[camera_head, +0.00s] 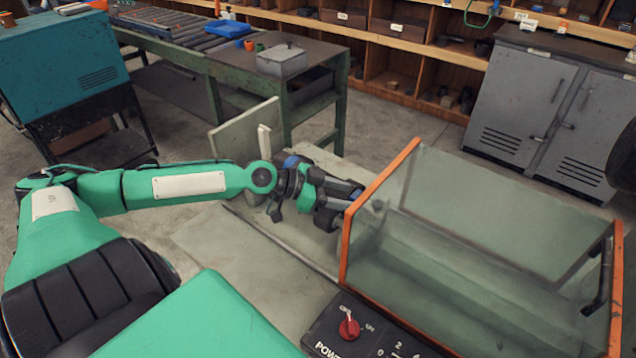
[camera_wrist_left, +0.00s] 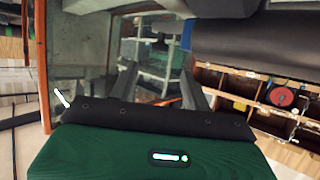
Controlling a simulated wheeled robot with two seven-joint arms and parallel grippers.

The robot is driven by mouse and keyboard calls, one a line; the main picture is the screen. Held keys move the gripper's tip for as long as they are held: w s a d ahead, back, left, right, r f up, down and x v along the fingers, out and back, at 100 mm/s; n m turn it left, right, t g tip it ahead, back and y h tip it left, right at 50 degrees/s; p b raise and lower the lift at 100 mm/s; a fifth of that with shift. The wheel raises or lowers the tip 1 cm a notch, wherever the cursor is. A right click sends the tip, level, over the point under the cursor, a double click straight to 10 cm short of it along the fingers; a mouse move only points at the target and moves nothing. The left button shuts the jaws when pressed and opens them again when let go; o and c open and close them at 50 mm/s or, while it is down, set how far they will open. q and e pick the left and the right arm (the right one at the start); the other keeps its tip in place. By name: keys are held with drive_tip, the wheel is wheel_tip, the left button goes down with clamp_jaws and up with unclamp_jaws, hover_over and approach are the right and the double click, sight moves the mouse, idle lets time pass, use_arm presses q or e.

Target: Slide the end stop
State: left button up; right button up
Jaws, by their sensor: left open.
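My left gripper (camera_head: 343,203) is beside the orange-edged left end of a clear guard (camera_head: 345,245) in the head view. In the left wrist view its two grey fingers (camera_wrist_left: 160,85) stand apart with nothing visible between them. I cannot pick out the end stop for certain in either view; the gripper and arm hide part of the area around them. A long thin rod (camera_head: 280,243) lies along the pale bench top (camera_head: 215,238) below my left forearm. My right gripper is not in view.
The guard's orange frame edge (camera_wrist_left: 42,60) stands close on the left in the wrist view. A pale upright panel (camera_head: 238,135) is behind my left wrist. A control box with a red knob (camera_head: 349,328) is at the front. A dark cylindrical shape (camera_wrist_left: 245,42) fills the wrist view's upper right.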

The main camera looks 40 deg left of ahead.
use_arm(q)
drive_tip(key=shift+v, duration=1.4)
drive_tip(key=v, duration=0.3)
drive_tip(key=shift+p, duration=0.4)
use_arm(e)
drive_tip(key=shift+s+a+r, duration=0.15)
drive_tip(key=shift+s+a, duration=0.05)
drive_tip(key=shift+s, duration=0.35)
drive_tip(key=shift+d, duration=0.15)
